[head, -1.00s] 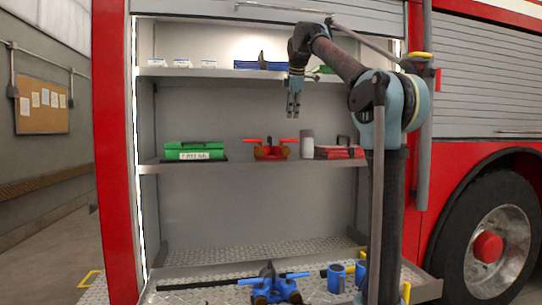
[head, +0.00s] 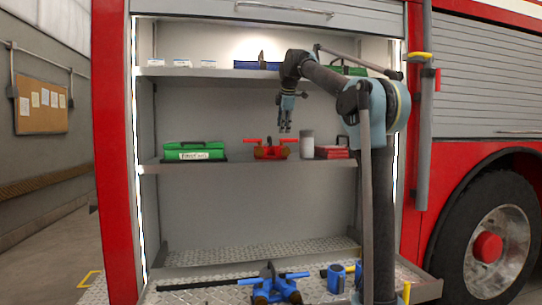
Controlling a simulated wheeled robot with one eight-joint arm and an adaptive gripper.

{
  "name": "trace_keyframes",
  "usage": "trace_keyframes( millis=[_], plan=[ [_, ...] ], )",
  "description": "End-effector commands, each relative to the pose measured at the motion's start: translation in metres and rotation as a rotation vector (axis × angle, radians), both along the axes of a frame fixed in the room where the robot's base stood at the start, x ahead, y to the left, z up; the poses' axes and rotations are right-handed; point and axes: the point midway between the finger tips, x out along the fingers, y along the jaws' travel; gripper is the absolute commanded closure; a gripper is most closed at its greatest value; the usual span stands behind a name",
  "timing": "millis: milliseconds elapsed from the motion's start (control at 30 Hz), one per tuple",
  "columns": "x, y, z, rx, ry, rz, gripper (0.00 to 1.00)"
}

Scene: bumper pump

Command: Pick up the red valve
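The red valve (head: 271,151) sits on the middle shelf, with red handles spread to both sides and darker brownish fittings on its body. My gripper (head: 285,129) points down above the valve's right handle, a little to the right of the valve's middle. It appears apart from the valve and holds nothing that I can see. The fingers are too small to tell how far they are open.
On the middle shelf (head: 235,165), a green first aid case (head: 194,151) stands left of the valve. A grey cylinder (head: 307,145) and a red case (head: 332,152) stand close on its right. A blue valve (head: 275,288) lies on the lower tread plate. The upper shelf (head: 215,73) is above.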

Motion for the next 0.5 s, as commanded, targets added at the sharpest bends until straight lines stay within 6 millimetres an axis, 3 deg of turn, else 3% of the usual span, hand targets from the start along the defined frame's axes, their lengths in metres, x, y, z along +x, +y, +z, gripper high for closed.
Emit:
trace_keyframes(
  millis=[267, 500],
  plan=[
    [0.009, 0.001, -0.016, 0.001, 0.0, -0.001, 0.61],
    [0.024, -0.001, -0.043, 0.0, 0.0, -0.002, 0.61]
  ],
)
